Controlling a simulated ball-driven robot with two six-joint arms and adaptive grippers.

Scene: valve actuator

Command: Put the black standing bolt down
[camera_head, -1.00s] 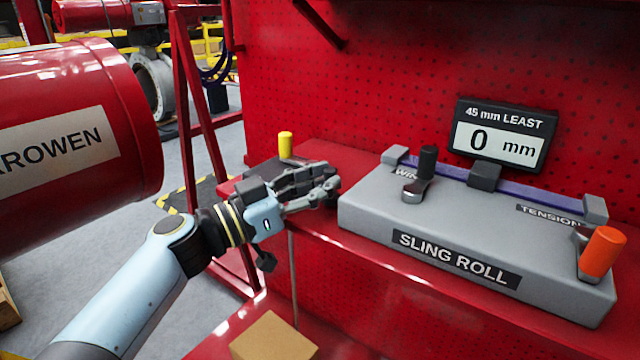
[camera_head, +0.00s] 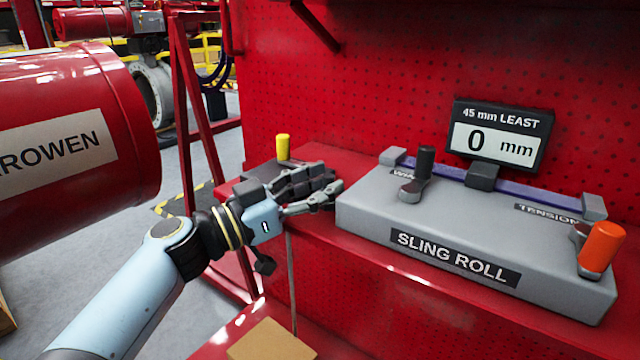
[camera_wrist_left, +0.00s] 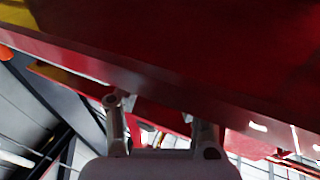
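My left gripper (camera_head: 325,188) is over the front edge of the red shelf, just left of the grey console. In the left wrist view its two fingers (camera_wrist_left: 161,125) stand apart, with no bolt visible between them. I cannot make out a separate black standing bolt in either view. The head view shows dark shapes around the fingers that I cannot tell from the gripper itself. An upright black cylinder (camera_head: 424,161) stands on the console's grey lever at the left. My right gripper is not in view.
The grey SLING ROLL console (camera_head: 455,225) fills the shelf to the right, with an orange handle (camera_head: 602,247) and a display (camera_head: 497,134) reading 0 mm. A yellow post (camera_head: 283,147) stands behind my gripper. A cardboard box (camera_head: 270,341) sits below. A large red cylinder (camera_head: 80,130) is at left.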

